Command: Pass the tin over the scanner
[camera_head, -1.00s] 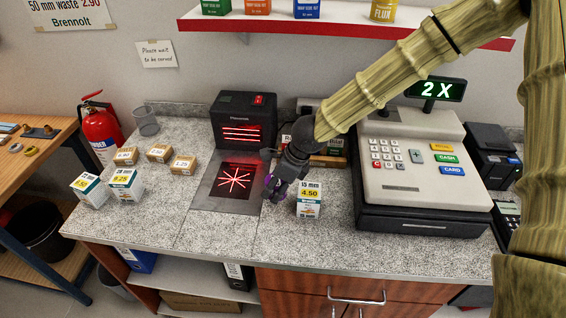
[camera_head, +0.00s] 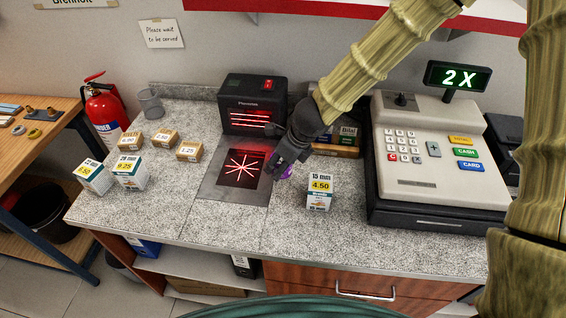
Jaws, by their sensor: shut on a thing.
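The scanner is a black upright box (camera_head: 253,104) with red light lines, joined to a flat plate (camera_head: 215,187) in the counter with a red star of beams on its dark window. My gripper (camera_head: 282,170) is at the right edge of this plate, above the counter. It is shut on a small purple thing (camera_head: 287,173), which I take to be the tin. The fingers hide most of it, so its shape and label cannot be read.
A white 15 mm box (camera_head: 320,191) stands just right of my gripper. Several small boxes (camera_head: 130,171) stand left of the scanner. The cash register (camera_head: 420,150) fills the right side. The front middle of the counter is clear.

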